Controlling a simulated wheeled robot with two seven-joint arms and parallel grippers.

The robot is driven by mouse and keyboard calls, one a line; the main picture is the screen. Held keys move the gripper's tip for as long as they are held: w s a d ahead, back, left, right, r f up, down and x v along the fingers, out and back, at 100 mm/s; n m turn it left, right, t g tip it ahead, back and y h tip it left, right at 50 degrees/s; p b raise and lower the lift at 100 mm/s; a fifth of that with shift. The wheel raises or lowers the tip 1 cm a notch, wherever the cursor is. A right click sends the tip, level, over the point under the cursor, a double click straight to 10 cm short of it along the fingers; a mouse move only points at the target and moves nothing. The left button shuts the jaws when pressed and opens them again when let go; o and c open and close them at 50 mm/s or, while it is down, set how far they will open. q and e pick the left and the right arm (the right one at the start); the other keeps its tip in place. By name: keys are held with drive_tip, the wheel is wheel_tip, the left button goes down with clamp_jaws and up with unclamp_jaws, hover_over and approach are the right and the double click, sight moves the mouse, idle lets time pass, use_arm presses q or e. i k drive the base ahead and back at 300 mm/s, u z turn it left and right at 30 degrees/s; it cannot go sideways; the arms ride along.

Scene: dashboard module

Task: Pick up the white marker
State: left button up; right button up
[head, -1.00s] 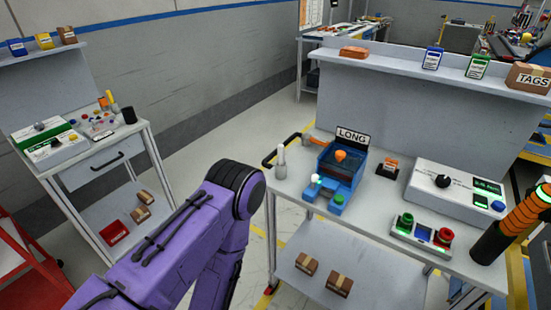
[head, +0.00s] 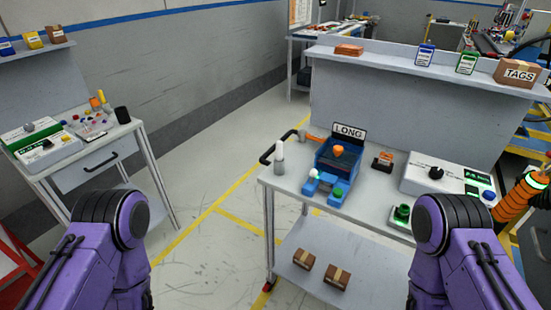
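A slim white upright object (head: 279,158), which looks like the white marker, stands at the left edge of the right workbench (head: 360,205). It is small in the picture, so its details are hard to tell. It stands apart from the blue fixture to its right. Neither gripper shows in the head view. Only purple links of my two arms show, the left one at the lower left and the right one at the lower right. The right arm hides part of the bench's front right.
A blue fixture (head: 325,190) with a LONG sign (head: 349,131) stands right of the white object. A black bar handle (head: 276,147) juts from the bench's left end. A grey control box (head: 445,178) sits at right. Open floor (head: 205,205) separates the benches.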

sight(279, 143)
drive_tip(key=z, duration=0.05)
drive_tip(key=k, duration=0.65)
drive_tip(key=u, duration=0.85)
drive_tip(key=i, duration=1.15)
drive_tip(key=z, duration=0.15)
